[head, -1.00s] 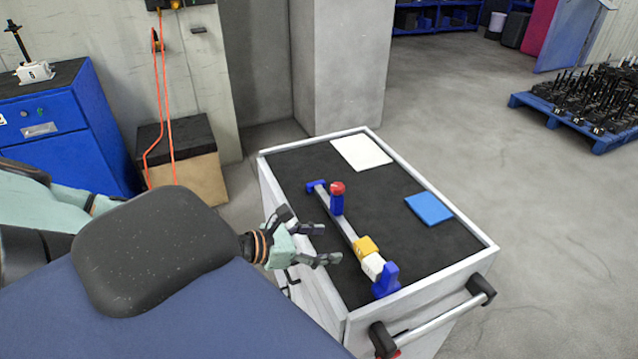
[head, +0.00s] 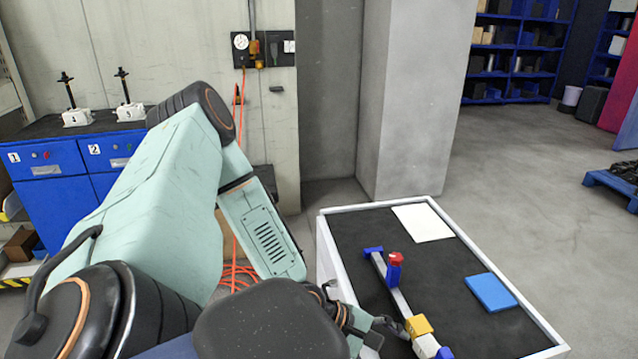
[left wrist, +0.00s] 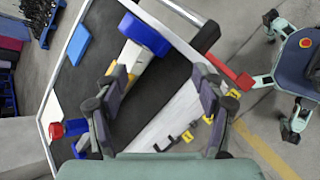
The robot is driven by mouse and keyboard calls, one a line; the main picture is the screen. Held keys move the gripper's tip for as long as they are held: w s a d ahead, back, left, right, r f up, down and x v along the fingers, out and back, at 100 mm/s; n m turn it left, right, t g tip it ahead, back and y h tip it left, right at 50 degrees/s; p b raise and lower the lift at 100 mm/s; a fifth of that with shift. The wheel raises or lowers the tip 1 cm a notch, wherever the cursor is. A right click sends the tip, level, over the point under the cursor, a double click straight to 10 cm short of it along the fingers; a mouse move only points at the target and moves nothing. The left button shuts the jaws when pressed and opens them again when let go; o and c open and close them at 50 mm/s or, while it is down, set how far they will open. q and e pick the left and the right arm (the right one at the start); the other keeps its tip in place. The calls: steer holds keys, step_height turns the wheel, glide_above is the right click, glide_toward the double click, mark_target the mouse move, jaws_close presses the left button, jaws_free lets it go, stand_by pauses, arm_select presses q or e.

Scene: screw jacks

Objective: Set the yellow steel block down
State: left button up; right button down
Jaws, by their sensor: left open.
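The yellow steel block (head: 418,326) sits on the grey bar (head: 398,299) on the cart's black top, against a white block (head: 427,345). A blue end piece (head: 445,353) is just past the white block, cut by the lower picture edge. My left gripper (head: 390,334) is open and empty, just left of the yellow block; I cannot tell whether it touches. In the left wrist view its two fingers (left wrist: 162,90) are spread wide, with the white block (left wrist: 136,58) and the blue end piece (left wrist: 145,34) beyond them. My right gripper is not seen.
A blue post with a red knob (head: 396,258) stands on the bar's far part. A white sheet (head: 422,222) and a blue pad (head: 491,292) lie on the cart top. The cart has a raised white rim (head: 536,326). The black top right of the bar is partly clear.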

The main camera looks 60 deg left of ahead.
arm_select(q)
steer(key=s+d+f+m+g+y, duration=0.2)
steer(key=s+f+m+g+y, duration=0.1)
steer(key=s+m, duration=0.6)
steer(key=s+d+f+m+g+y, duration=0.2)
steer(key=s+d+f+m+g, duration=0.1)
steer(key=s+m, duration=0.7)
steer(key=shift+s+f+m+g+y, duration=0.25)
steer(key=shift+f+m+g+y, duration=0.2)
steer(key=shift+f+g, duration=0.4)
steer(key=shift+r, duration=0.1)
